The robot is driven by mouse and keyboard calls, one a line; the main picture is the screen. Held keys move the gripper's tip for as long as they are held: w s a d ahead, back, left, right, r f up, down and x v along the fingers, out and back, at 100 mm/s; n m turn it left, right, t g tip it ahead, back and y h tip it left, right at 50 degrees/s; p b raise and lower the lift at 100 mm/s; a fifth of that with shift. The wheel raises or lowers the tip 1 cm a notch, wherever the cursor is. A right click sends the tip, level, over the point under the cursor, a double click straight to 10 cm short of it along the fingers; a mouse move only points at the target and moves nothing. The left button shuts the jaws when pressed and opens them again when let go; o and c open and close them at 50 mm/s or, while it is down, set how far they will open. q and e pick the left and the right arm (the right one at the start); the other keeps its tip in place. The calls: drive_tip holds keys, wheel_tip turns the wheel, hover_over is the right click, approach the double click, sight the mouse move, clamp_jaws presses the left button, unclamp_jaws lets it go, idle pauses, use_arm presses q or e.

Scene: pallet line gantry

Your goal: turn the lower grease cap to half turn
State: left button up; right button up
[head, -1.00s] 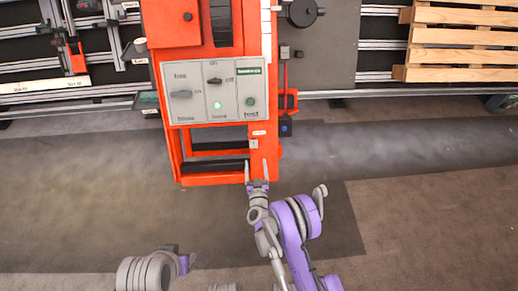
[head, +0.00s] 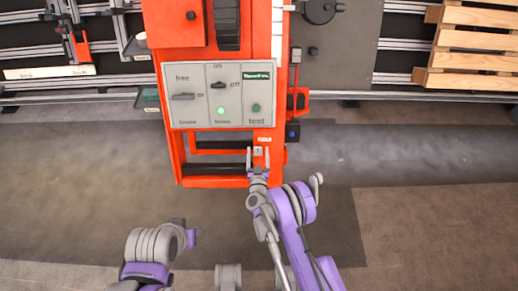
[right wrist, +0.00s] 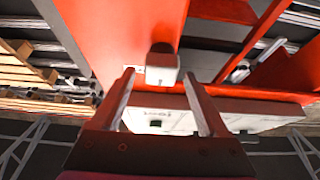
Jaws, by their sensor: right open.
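A small pale grey block, which looks like the lower grease cap (right wrist: 163,67), stands out from the red machine face in the right wrist view. In the head view it is a tiny pale spot (head: 258,152) low on the red column. My right gripper (head: 258,157) is open in front of it. In the right wrist view its two fingers (right wrist: 158,82) stand apart on either side of the cap, with gaps visible. I cannot tell its turn angle. My left arm's end (head: 190,236) is low in the head view; its fingers are not clear.
A grey control panel (head: 218,94) with knobs and a lit green lamp sits on the red machine (head: 180,35), above my right gripper. A blue button (head: 293,134) is to its right. A wooden pallet (head: 470,60) is at upper right. The floor in front is open.

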clamp_jaws()
idle(0.4)
